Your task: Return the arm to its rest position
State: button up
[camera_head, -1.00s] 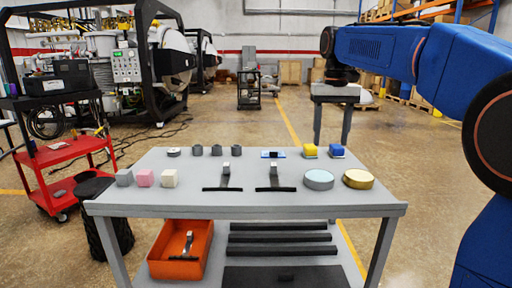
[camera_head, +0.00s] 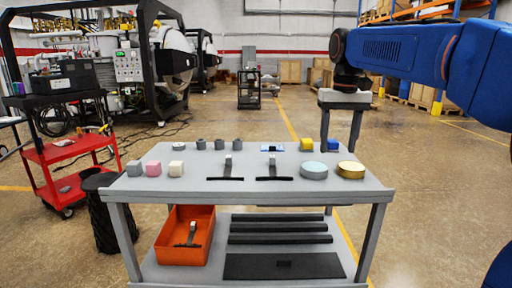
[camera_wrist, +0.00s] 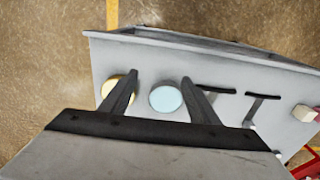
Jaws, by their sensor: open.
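My arm reaches in from the right in the head view, held high and bent. My gripper (camera_head: 338,148) hangs from its end with two grey fingers pointing down, behind or over the back right part of the grey table (camera_head: 240,192). In the wrist view my gripper (camera_wrist: 160,76) has its fingers spread apart with nothing between them. A gold disc (camera_wrist: 109,86) and a light blue disc (camera_wrist: 165,98) lie on the table below, beyond the fingers. The gold disc is partly covered by one finger.
The table bears small blocks, dark cylinders, two T-shaped pieces (camera_head: 273,168) and two discs. An orange bin (camera_head: 185,247) and dark bars sit on its lower shelf. A red cart (camera_head: 68,150) and a black bin (camera_head: 101,215) stand left.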

jog(key=s+d+f+t, duration=0.2)
jog(key=s+d+f, duration=0.1)
jog(key=s+f, duration=0.9)
jog(key=s+d+f+t, duration=0.2)
jog(key=s+d+f, duration=0.1)
jog(key=s+f, duration=0.9)
jog(key=s, duration=0.5)
jog(key=shift+s+f, duration=0.2)
jog(key=shift+s, duration=0.2)
